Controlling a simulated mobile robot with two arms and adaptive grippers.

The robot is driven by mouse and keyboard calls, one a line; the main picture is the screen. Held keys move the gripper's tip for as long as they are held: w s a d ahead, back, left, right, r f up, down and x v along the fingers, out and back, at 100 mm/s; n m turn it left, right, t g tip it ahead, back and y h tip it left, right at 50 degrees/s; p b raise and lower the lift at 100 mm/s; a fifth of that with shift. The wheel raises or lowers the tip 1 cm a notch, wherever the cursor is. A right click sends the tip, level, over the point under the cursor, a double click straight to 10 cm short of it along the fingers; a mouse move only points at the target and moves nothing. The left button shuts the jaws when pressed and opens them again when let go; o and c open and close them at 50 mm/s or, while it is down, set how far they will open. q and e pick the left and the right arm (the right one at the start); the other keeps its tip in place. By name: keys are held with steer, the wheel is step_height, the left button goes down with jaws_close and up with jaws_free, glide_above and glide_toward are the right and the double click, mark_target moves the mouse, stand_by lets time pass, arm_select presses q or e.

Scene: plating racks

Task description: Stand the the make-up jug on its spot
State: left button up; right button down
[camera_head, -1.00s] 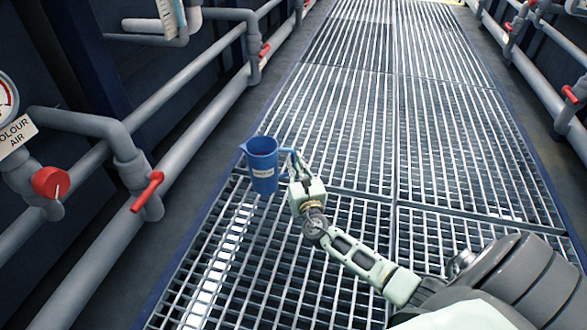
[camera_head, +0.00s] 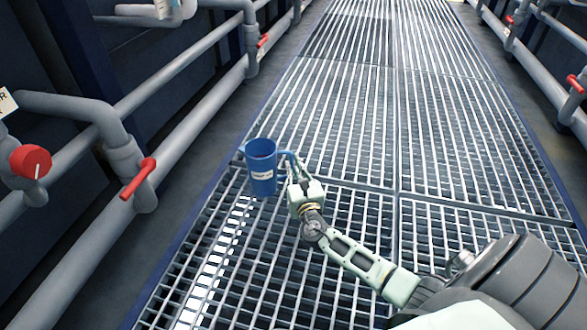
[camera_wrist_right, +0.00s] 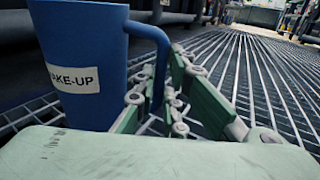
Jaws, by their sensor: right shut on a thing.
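The jug's base is partly hidden in the wrist view. No marked spot for the jug is clear in these frames. My left gripper is not in view.
Grey pipes (camera_head: 190,125) with red valve handles (camera_head: 138,178) run along the left side. More pipes with red handles line the right side. The grating walkway (camera_head: 350,110) between them is clear ahead.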

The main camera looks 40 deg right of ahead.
steer(key=shift+f, duration=0.45)
steer(key=c, duration=1.7)
jaws_free()
steer(key=shift+c, duration=0.2)
steer(key=shift+f, duration=0.1)
steer(key=v, duration=1.2)
steer(key=shift+a, duration=0.1)
